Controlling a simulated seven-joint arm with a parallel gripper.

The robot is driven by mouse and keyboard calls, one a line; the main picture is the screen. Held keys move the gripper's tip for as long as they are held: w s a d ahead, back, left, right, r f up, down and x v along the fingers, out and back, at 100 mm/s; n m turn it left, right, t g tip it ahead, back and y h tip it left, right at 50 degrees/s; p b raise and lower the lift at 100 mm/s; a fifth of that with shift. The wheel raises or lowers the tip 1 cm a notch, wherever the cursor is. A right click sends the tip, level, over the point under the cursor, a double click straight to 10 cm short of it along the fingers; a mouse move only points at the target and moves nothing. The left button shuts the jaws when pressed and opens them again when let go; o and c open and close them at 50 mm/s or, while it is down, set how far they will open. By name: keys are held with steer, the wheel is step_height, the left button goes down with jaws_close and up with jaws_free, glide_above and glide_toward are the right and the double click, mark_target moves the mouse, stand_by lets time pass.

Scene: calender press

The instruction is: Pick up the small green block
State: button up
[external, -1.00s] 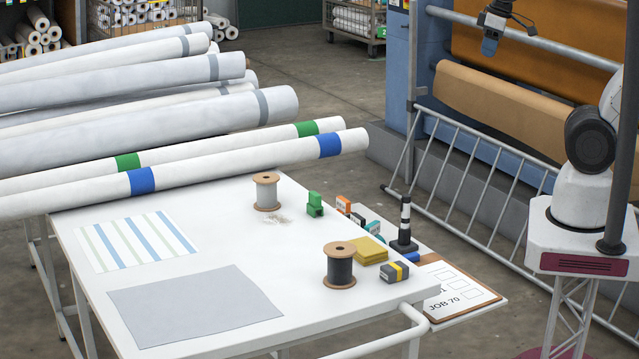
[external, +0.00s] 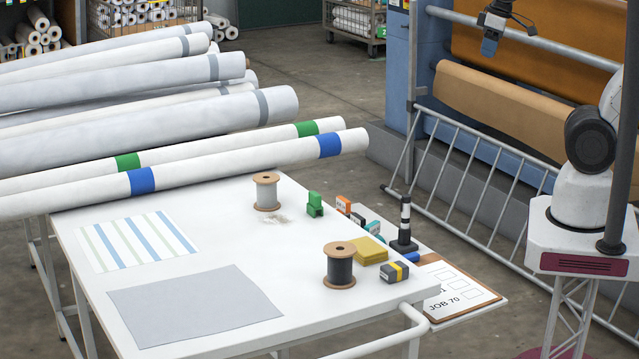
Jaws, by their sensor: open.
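The small green block (external: 314,204) stands upright on the white table, right of the pale spool; it looks stepped, with a taller part at the back and a lower part in front. My gripper (external: 488,50) hangs at the top of the view, far to the upper right of the block and well above the table. It is empty, and its fingers are small and hard to make out here. Nothing covers the block.
White rolls (external: 230,157) lie behind. The table's left part holds flat fabric sheets (external: 195,308).

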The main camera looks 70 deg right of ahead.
steer(key=m+g, duration=0.3)
steer(key=m, duration=0.6)
glide_above(315, 194)
steer(key=f, duration=2.8)
steer(key=shift+d, duration=0.2)
steer(key=shift+w+a+f, duration=0.1)
steer(key=shift+a+f, duration=0.05)
steer(key=shift+f, duration=0.2)
steer(key=shift+f, duration=0.1)
